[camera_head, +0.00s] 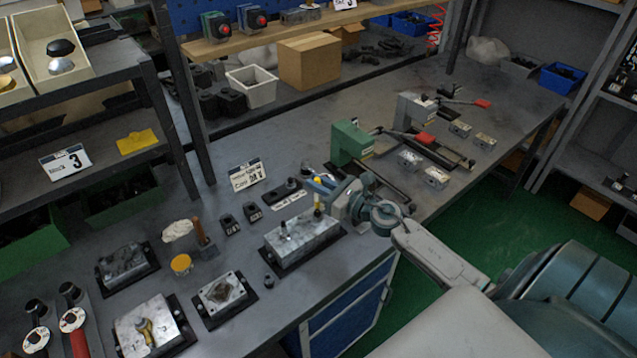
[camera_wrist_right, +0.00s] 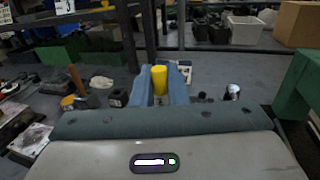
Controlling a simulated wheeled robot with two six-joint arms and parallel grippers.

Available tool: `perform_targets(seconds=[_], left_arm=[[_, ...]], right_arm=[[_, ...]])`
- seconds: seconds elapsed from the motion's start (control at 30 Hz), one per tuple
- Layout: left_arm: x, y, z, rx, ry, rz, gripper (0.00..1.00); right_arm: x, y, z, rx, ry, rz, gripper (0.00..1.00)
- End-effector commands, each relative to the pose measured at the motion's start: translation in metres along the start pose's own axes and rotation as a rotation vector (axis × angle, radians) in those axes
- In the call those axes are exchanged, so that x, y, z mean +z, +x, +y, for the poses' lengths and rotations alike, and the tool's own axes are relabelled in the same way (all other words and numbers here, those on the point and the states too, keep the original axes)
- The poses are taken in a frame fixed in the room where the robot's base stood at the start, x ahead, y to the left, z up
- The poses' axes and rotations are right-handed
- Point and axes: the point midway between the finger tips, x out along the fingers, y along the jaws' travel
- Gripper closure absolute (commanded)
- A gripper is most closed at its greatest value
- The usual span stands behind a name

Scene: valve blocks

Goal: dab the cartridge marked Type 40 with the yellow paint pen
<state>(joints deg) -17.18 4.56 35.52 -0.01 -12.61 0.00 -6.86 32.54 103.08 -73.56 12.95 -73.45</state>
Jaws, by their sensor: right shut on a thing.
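My right gripper (camera_head: 322,186) is shut on the yellow paint pen (camera_head: 317,203), which hangs upright over the back of a grey metal valve block (camera_head: 302,238). In the right wrist view the yellow pen (camera_wrist_right: 159,79) stands between the blue fingers. I cannot tell whether its lower end touches the block. A small silver, dark-based part (camera_head: 283,229) stands on the block's left side. Two small dark blocks with white markings, one (camera_head: 230,225) and another (camera_head: 253,212), stand left of it. No Type 40 mark is readable. My left gripper is not in view.
A yellow-lidded jar (camera_head: 181,264) and a wooden-handled tool (camera_head: 202,238) stand to the left. More metal blocks, one with a brass fitting (camera_head: 145,329), lie in front left. A green vise-like fixture (camera_head: 351,143) stands behind my gripper. A white sign (camera_head: 247,174) stands at the back.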

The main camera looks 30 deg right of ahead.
Motion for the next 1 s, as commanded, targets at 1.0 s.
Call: perform_targets(seconds=[1.0], left_arm=[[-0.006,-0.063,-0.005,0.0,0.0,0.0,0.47]], right_arm=[[0.067,0.001,0.0,0.0,0.0,-0.002,1.0]])
